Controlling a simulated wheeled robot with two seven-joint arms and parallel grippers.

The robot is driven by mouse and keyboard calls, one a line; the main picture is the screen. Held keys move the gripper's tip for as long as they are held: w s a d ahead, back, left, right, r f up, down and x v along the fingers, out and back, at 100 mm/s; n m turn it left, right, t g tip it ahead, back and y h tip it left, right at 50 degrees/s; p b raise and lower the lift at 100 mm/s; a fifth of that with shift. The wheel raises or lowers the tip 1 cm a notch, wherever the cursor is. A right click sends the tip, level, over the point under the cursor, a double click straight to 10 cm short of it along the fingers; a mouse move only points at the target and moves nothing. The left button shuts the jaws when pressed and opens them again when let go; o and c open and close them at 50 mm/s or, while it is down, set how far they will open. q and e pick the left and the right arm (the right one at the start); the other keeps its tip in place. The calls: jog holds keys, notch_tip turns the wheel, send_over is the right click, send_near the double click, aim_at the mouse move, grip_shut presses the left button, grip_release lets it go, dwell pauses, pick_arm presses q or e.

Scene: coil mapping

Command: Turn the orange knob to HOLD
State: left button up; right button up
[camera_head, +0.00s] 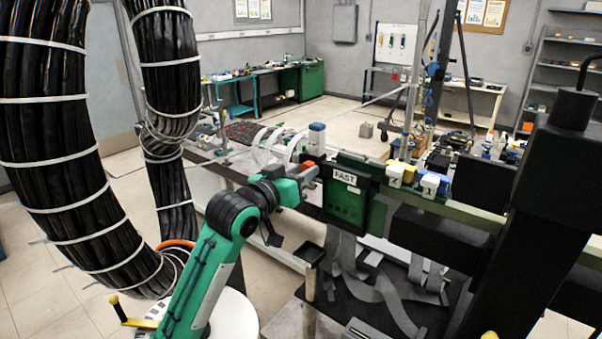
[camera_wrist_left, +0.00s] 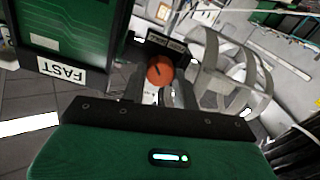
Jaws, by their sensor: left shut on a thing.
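The orange knob (camera_wrist_left: 160,71) has a dark pointer line and sits just beyond my left gripper in the left wrist view. In the head view the knob (camera_head: 307,165) shows as a small orange patch at the tip of my green left arm. My left gripper (camera_wrist_left: 158,92) is shut on the knob; its fingers are partly hidden behind its black front edge. It also shows in the head view (camera_head: 306,175). A small dark label plate (camera_wrist_left: 167,42) is behind the knob, its text too small to read. My right gripper is not in view.
A green panel with a FAST label (camera_head: 344,177) stands right beside the knob. A pale open reel (camera_wrist_left: 232,70) is close on the other side. Grey strips (camera_head: 375,285) hang below the bench. Thick black cable bundles (camera_head: 50,130) fill the left; a green cabinet (camera_head: 303,80) stands behind.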

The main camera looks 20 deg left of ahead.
pick_arm(q)
jog(key=shift+n, duration=0.5)
jog(key=o, duration=0.9)
jog(key=shift+o, duration=0.4)
jog(key=shift+d+r, duration=0.1)
jog(key=shift+d, duration=0.05)
